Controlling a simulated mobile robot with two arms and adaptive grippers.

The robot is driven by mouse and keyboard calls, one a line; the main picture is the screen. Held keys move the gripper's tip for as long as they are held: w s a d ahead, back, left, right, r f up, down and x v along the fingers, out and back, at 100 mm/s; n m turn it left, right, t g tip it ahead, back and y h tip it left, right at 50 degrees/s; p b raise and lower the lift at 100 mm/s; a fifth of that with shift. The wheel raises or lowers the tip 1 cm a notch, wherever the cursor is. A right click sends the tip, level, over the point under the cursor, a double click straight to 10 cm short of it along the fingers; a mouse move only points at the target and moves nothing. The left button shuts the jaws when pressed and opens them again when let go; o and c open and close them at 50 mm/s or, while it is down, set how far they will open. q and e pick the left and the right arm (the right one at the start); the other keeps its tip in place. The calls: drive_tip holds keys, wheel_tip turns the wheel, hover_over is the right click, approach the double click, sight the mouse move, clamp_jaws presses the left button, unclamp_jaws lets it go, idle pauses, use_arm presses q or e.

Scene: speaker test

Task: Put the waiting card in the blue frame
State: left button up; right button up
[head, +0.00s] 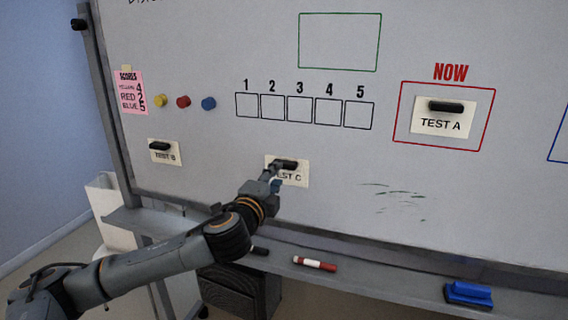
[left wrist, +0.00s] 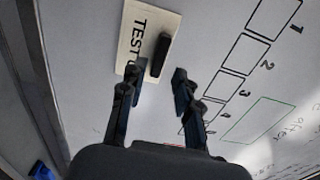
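A whiteboard holds three cream cards with black handles. TEST A (head: 459,124) is inside the red NOW frame (head: 398,115). TEST B (head: 166,157) is at the lower left, and TEST C (head: 299,178) is at lower middle. Only the left edge of a blue frame (head: 558,133) shows, at the far right. My left gripper (head: 277,177) is at TEST C, covering part of its lettering. In the left wrist view, my left gripper (left wrist: 154,80) is open, its fingers apart near the lower end of the TEST C handle (left wrist: 159,55). My right gripper is not in view.
A green frame (head: 300,40) and a row of numbered boxes (head: 299,109) are above TEST C. Yellow, red and blue magnets (head: 183,102) and a pink score sheet (head: 132,93) are at left. The ledge holds a red marker (head: 315,264) and blue eraser (head: 468,293).

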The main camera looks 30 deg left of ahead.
sight(285, 173)
use_arm(q)
drive_tip(key=shift+p+x, duration=0.5)
drive_tip(key=shift+x, duration=1.85)
clamp_jaws()
